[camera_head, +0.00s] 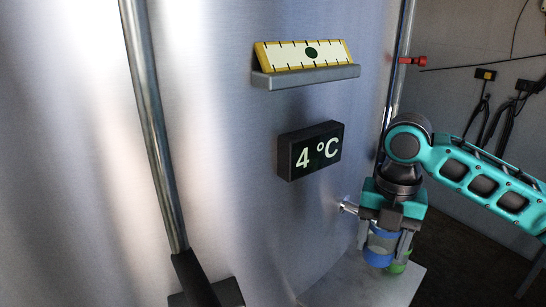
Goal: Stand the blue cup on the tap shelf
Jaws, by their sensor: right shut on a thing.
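My right gripper (388,246) comes in from the right, points down, and is shut on the blue cup (378,259). The cup is upright, with blue bands and a paler middle, partly hidden by the fingers. It is over the grey tap shelf (352,289); I cannot tell whether its base touches the shelf. A green thing (398,267), perhaps another cup, shows just behind and right of the blue cup, mostly hidden. The metal tap (347,207) sticks out of the tank just left of the gripper. My left gripper is not in view.
The steel tank (230,190) fills the left and middle. It carries a black display (310,150) reading 4 °C and a ledge (306,77) with a yellow-edged gauge. A vertical pipe (152,120) runs down the left. The shelf's front part is clear.

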